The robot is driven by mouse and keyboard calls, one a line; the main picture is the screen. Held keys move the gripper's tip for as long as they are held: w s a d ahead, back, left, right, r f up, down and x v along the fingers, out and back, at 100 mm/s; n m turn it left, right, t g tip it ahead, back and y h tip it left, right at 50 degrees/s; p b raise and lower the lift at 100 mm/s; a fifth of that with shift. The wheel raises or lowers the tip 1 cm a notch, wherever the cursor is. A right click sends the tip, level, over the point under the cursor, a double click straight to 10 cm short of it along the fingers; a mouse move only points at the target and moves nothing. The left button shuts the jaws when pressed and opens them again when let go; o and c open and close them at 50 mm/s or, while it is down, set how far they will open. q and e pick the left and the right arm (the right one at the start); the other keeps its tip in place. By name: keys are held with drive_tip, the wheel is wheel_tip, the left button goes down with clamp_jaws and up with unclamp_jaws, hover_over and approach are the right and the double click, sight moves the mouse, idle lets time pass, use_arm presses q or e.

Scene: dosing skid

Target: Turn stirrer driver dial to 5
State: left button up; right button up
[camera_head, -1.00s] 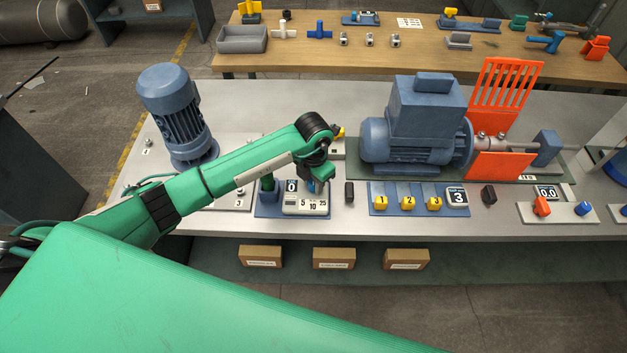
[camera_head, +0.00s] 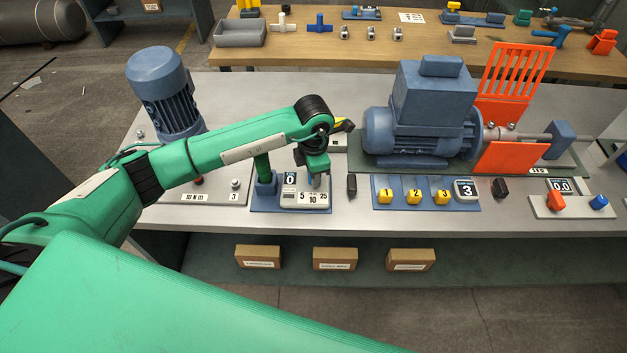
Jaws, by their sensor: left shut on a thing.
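A blue-grey unit with a white face (camera_head: 304,198) sits at the front of the bench. It has a small window showing 0 and the marks 5, 10 and 25. My left gripper (camera_head: 316,176) reaches over the right half of this unit, pointing down. It is shut on a small blue-grey dial (camera_head: 316,183) there, mostly hidden by the gripper. The dial's pointing direction cannot be made out. A green post (camera_head: 263,170) stands on the unit's left side, close to my forearm. My right gripper is out of view.
A blue motor (camera_head: 422,125) with an orange guard (camera_head: 508,95) stands to the right. A strip with yellow switches (camera_head: 414,197) and a panel with orange and blue knobs (camera_head: 572,204) line the front edge. A second blue motor (camera_head: 165,90) stands behind my arm.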

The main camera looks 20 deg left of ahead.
use_arm(q)
drive_tip(key=m+b, duration=0.2)
drive_tip(key=shift+f+b, duration=0.15)
drive_tip(key=shift+b, duration=0.2)
drive_tip(key=shift+m+b, duration=1)
drive_tip(key=shift+r, duration=0.25)
drive_tip(key=o, duration=1)
drive_tip(key=shift+r, duration=0.1)
